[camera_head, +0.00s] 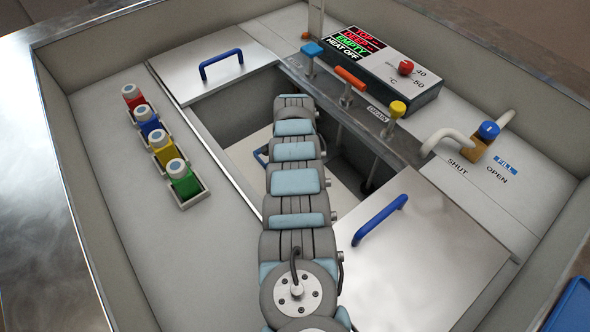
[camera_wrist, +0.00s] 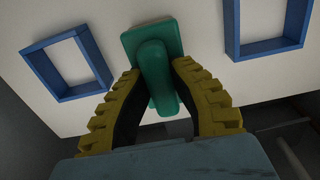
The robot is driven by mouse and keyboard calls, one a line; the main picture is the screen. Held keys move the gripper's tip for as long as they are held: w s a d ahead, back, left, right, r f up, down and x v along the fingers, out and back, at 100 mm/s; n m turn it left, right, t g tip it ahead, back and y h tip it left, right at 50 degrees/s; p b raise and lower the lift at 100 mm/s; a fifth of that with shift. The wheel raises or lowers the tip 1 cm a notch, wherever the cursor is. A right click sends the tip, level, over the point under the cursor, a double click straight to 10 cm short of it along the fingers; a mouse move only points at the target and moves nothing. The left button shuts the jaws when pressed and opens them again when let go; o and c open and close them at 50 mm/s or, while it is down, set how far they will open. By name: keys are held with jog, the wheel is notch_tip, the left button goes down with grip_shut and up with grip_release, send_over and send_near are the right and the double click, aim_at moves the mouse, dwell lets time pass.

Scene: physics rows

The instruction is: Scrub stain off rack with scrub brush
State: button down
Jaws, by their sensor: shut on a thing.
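My gripper (camera_wrist: 156,80), with yellow ridged fingers, shows in the wrist view. It is shut on a green scrub brush (camera_wrist: 152,48), holding it by its rounded handle. The brush's flat green head lies against or just over a white panel (camera_wrist: 185,15), which looks like the rack; I cannot tell if they touch. Two blue square frames (camera_wrist: 68,65) stand on the panel, one on each side of the brush. In the head view my arm reaches down into the tank opening, where part of the pale rack (camera_head: 248,153) shows. The arm hides the gripper and brush there. No stain is visible.
Metal lids with blue handles (camera_head: 221,64) (camera_head: 379,220) flank the opening. Several coloured bottles (camera_head: 161,148) stand in a row at left. A control box (camera_head: 381,65) and levers (camera_head: 349,80) line the back right. A blue valve knob (camera_head: 488,130) is at right.

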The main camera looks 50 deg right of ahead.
jog(key=shift+w+f, duration=0.1)
jog(key=shift+w, duration=0.1)
jog(key=shift+r, duration=0.3)
jog(key=shift+r, duration=0.25)
jog(key=shift+a+p, duration=0.2)
jog(key=shift+p, duration=0.2)
jog(key=shift+w+a+p, duration=0.2)
jog(key=shift+a+p, duration=0.4)
jog(key=shift+p, duration=0.2)
jog(key=shift+w+a+p, duration=0.15)
jog(key=shift+a+p, duration=0.45)
jog(key=shift+p, duration=0.2)
jog(key=shift+r, duration=0.1)
jog(key=shift+r+p, duration=0.85)
jog(key=shift+r, duration=0.15)
